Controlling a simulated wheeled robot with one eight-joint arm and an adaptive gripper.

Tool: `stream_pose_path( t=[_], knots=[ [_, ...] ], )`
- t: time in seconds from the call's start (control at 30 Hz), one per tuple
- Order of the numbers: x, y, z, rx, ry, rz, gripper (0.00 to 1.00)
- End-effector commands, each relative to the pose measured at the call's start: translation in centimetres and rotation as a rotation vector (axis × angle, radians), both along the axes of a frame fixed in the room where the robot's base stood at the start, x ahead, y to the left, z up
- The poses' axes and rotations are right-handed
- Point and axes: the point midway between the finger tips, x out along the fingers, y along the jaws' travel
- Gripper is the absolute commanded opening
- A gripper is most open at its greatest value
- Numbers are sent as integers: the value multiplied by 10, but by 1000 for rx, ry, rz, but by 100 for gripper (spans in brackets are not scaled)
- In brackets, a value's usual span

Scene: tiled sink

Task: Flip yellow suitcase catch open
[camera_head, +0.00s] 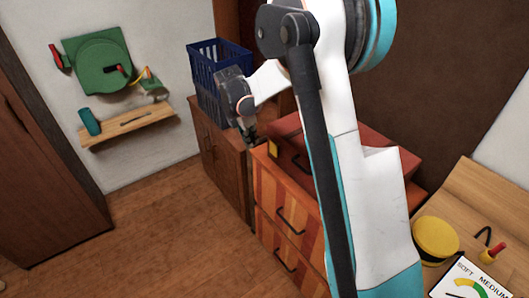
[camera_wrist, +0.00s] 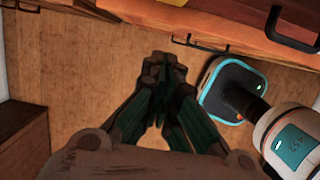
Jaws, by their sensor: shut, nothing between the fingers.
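A red suitcase (camera_head: 402,159) lies on top of an orange striped drawer unit (camera_head: 270,188), partly hidden behind my arm. A small yellow catch (camera_head: 273,148) shows on its left front side, with a dark handle to the right of it. My gripper (camera_head: 249,137) is just left of the catch, above the left end of the drawer unit; whether it touches anything there is unclear. In the wrist view my gripper (camera_wrist: 164,68) is shut and empty, with wooden floor behind its fingertips.
A blue basket (camera_head: 218,55) stands on a brown cabinet (camera_head: 219,155) at the left of the drawers. A wooden table (camera_head: 480,205) with a yellow round case (camera_head: 436,237) is at right. A wall shelf (camera_head: 128,126) is far left. The floor (camera_head: 150,215) between is clear.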

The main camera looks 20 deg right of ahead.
Motion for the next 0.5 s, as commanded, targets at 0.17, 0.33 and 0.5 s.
stream_pose_path(
  t=[0.17,0.33,0.5],
  knots=[
    [0,0,-2,0,-1,-1,0],
    [1,-5,-20,0,-1,-1,0],
    [3,-12,-52,0,-1,-1,0]
  ],
)
